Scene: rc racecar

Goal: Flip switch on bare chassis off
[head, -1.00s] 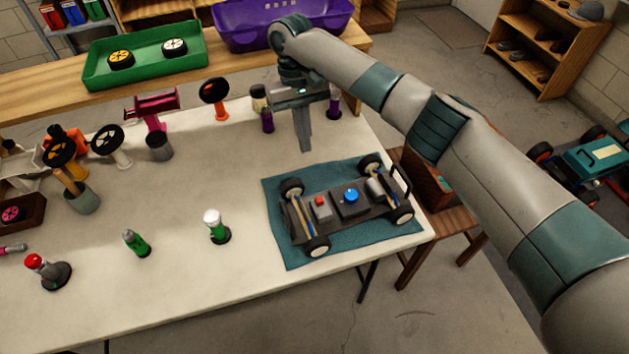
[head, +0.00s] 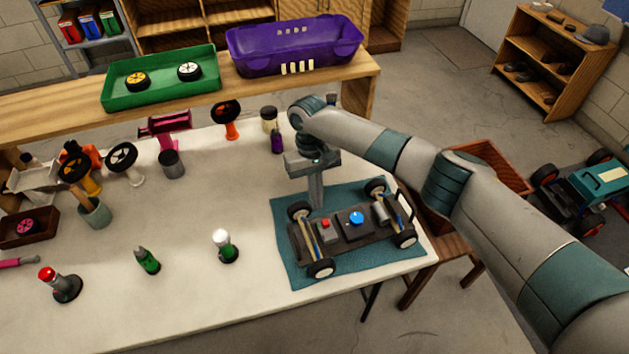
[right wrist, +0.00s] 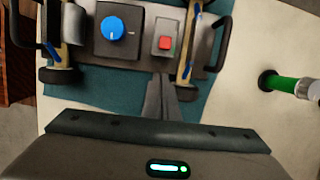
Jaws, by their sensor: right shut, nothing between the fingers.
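The bare chassis (head: 375,239) is a dark plate with wheels, lying on a teal mat (head: 290,270) at the right end of the table. It carries a red switch (head: 326,224) on a grey base and a blue knob (head: 356,218) on a black box. In the right wrist view the red switch (right wrist: 165,43) sits right of the blue knob (right wrist: 112,28). My right gripper (head: 317,207) is shut and empty, pointing down at the chassis's far side close behind the switch. In the right wrist view its fingertips (right wrist: 161,78) lie just below the switch; contact cannot be told. My left gripper is out of view.
A green-and-white bottle (head: 225,246) stands left of the mat. A green tray (head: 160,93) and purple bin (head: 295,62) stand on the bench behind. The table's middle is clear.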

